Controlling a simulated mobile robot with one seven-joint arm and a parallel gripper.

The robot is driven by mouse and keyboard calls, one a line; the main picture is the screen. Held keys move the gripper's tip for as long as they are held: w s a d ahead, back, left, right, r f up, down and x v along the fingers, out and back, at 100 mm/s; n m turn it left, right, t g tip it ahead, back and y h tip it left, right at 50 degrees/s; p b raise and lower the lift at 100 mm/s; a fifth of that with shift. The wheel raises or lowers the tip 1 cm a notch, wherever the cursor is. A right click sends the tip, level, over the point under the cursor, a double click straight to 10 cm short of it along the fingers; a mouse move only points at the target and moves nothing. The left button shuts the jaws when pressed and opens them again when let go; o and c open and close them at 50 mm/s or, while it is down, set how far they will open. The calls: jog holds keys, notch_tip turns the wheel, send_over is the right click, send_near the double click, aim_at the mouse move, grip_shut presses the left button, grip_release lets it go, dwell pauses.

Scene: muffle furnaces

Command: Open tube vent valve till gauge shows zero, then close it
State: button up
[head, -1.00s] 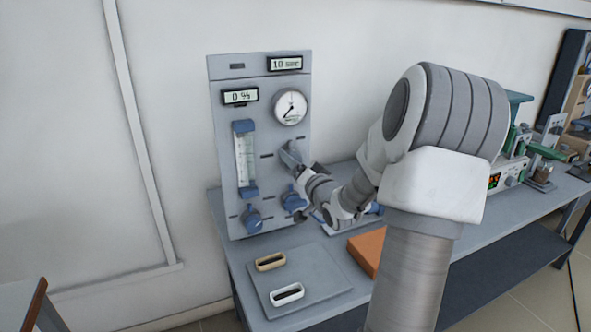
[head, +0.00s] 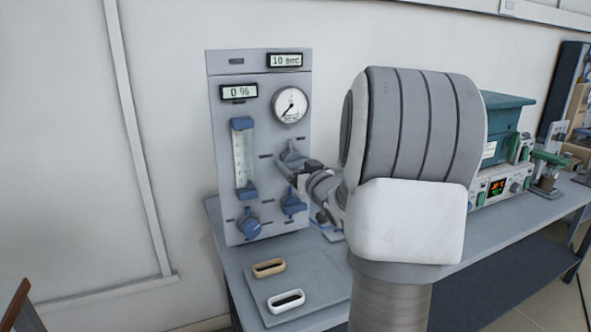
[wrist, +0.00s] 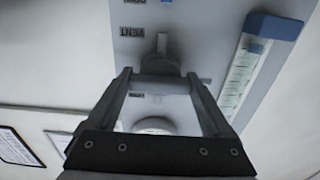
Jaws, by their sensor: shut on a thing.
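The vent valve (head: 291,153) is a grey handle on the upright grey panel, below the round gauge (head: 290,105). In the wrist view the valve handle (wrist: 158,86) lies crosswise between my two fingers, near a label reading VENT. My gripper (wrist: 160,80) is shut on it; in the head view my gripper (head: 302,170) reaches it from the lower right, partly covering it. The gauge needle points to the lower left; its scale is too small to read. The gauge face also shows blurred in the wrist view (wrist: 155,126).
The panel holds a flow tube (head: 243,160), two blue knobs (head: 248,224) (head: 292,203), and displays reading 0 % (head: 239,92) and 10 sccm (head: 285,60). A tray (head: 318,268) with two small boats lies on the bench. Green equipment (head: 507,112) stands at right behind my arm.

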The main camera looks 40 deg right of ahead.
dwell(0.5)
jog(key=o, duration=1.1)
jog(key=shift+o, duration=0.2)
jog(key=p+v, duration=0.3)
jog(key=v, duration=1.4)
jog(key=shift+s, duration=0.25)
